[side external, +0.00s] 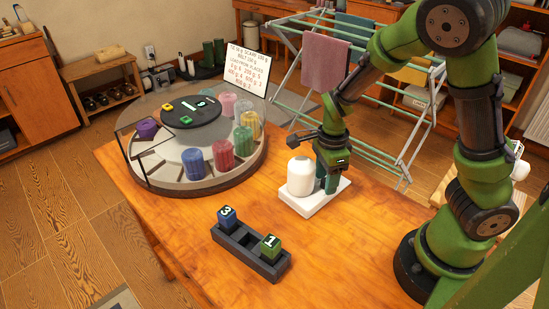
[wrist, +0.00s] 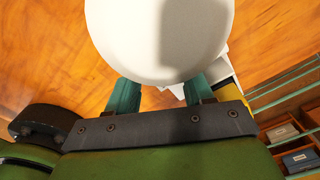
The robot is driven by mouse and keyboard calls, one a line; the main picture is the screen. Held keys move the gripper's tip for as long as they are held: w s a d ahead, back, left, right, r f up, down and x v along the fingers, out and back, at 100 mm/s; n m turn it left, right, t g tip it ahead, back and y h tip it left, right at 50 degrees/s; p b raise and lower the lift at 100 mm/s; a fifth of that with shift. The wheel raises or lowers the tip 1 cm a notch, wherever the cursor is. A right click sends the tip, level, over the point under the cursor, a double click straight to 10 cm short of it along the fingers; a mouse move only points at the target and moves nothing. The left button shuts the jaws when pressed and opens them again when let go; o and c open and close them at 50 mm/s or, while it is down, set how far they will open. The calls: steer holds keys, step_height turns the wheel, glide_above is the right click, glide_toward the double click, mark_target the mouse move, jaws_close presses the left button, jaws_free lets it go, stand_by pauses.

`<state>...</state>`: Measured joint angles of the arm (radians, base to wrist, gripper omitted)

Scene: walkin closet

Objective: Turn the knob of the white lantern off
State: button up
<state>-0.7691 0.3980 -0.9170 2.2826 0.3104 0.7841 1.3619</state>
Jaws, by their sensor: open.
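A white rounded lantern (side external: 300,176) stands upright on a white base (side external: 311,204) on the wooden table. My gripper (side external: 326,185) points down just to the right of the lantern, over the base, with its two dark green fingers apart. In the wrist view the lantern (wrist: 160,35) fills the top middle, and my open gripper's (wrist: 161,90) fingertips are partly hidden by it. I cannot tell whether the fingers touch it. The knob cannot be made out in either view.
A dark tray (side external: 235,250) with a blue cube (side external: 227,217) and a green cube (side external: 270,246) lies in front. A round stand (side external: 165,180) with several coloured cylinders is to the left. A drying rack (side external: 380,150) stands behind. The table's front right is clear.

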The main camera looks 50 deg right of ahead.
steer(key=shift+c, duration=0.4)
jaws_close()
steer(key=n, duration=0.4)
steer(key=shift+n, duration=0.4)
steer(key=shift+o, duration=0.4)
jaws_free()
steer(key=shift+r, duration=0.1)
step_height(320, 180, up, 17)
